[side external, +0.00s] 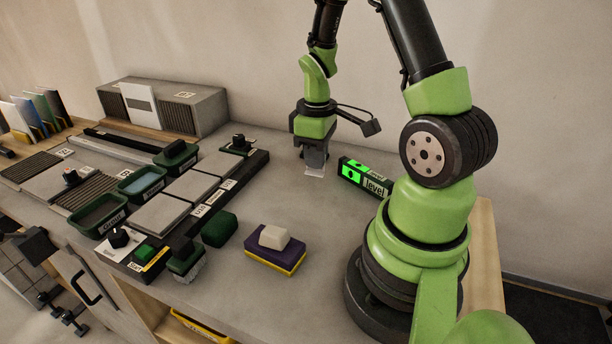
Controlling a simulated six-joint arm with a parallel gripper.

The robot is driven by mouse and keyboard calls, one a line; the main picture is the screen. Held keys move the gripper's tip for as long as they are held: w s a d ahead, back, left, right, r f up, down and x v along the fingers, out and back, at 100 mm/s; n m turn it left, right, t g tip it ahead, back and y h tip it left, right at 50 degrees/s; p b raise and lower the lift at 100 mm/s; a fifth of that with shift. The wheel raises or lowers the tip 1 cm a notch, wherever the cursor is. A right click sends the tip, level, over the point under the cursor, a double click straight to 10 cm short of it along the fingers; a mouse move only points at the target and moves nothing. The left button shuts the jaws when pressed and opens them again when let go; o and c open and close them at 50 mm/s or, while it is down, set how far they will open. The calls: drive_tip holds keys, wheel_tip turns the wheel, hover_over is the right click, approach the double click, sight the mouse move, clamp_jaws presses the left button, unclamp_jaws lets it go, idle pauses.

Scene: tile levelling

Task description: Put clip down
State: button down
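My gripper (315,160) points down, low over the grey bench, to the left of the level. A small pale flat piece (314,171), which may be the clip, shows right at its fingertips, close to the bench surface. The fingers are small and dark here, so I cannot tell whether they grip this piece or are parted around it. I also cannot tell whether the piece touches the bench.
The level (364,178) with lit green panels stands just right of my gripper. A purple and yellow sponge (274,250), a dark green block (219,229), green trays (140,185) and grey tiles (192,186) lie to the left. The bench (262,170) between is clear.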

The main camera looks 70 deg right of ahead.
hover_over(268, 183)
drive_tip(key=shift+m, duration=0.4)
wheel_tip(268, 183, down, 9)
drive_tip(key=shift+a+f, duration=0.1)
drive_tip(key=shift+f, duration=0.15)
drive_tip(key=c, duration=1.3)
unclamp_jaws()
